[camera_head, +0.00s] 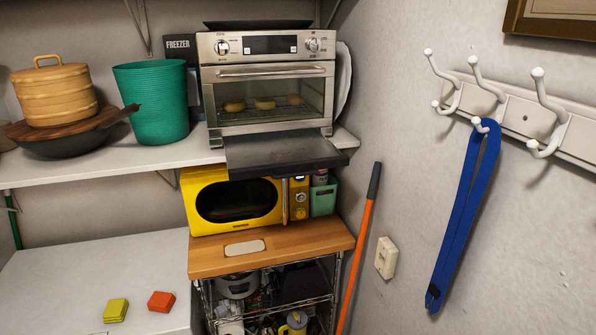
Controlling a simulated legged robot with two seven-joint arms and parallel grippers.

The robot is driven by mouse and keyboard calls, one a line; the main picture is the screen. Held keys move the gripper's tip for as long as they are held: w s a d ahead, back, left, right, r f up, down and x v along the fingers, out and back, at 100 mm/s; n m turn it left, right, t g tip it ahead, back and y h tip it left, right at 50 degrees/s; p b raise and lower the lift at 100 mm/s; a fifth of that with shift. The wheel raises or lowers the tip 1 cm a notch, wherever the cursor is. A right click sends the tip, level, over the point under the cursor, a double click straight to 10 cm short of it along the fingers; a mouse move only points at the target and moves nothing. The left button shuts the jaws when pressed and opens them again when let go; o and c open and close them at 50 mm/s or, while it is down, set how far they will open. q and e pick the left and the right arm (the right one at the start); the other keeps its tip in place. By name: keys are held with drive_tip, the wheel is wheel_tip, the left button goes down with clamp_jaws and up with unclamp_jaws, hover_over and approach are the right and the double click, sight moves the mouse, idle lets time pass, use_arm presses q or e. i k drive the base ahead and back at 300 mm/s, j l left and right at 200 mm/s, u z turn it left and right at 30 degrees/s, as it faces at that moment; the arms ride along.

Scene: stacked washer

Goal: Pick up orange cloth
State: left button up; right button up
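The orange cloth (161,301) is a small folded square lying flat on the white surface (70,268) at the lower left. A yellow folded cloth (116,310) lies to its left on the same surface, a little nearer, with a gap between them. Neither of my grippers shows in this view.
A shelf (180,155) above the white surface holds a toaster oven (267,47), green bin (152,104) and pan (62,139). Right of the cloth stands a wood-topped cart (215,263) with a yellow microwave (190,185). An orange pole (357,260) leans by the wall.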

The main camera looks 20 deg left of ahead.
sight(159, 302)
drive_tip(key=u, duration=1.65)
